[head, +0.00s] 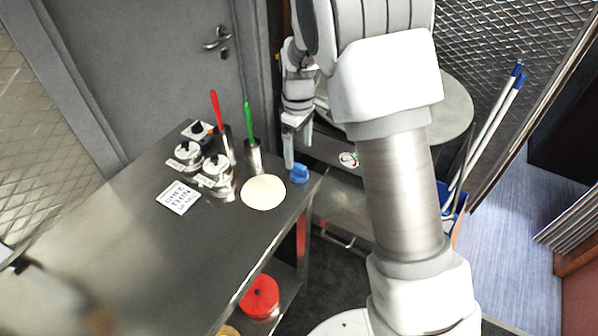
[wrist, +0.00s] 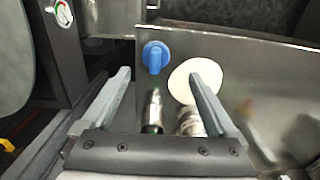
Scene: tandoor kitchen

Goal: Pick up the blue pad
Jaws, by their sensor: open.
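The blue pad (head: 299,173) is a small round piece with a raised grip on top. It rests on the metal table (head: 110,235) near its far right corner. In the wrist view the blue pad (wrist: 155,55) shows beyond my fingertips, between their lines and left of the pale disc. My gripper (head: 298,150) is open and empty, pointing down just above and behind the pad in the head view. The fingers also show in the wrist view (wrist: 160,78), well apart and not touching the pad.
A pale flat disc (head: 263,192) lies left of the pad. A green-handled tool (head: 248,118) and a red-handled tool (head: 217,110) stand in metal cups close by. Lidded metal pots (head: 215,170) and a printed card (head: 179,197) are further left. The table's front left is clear.

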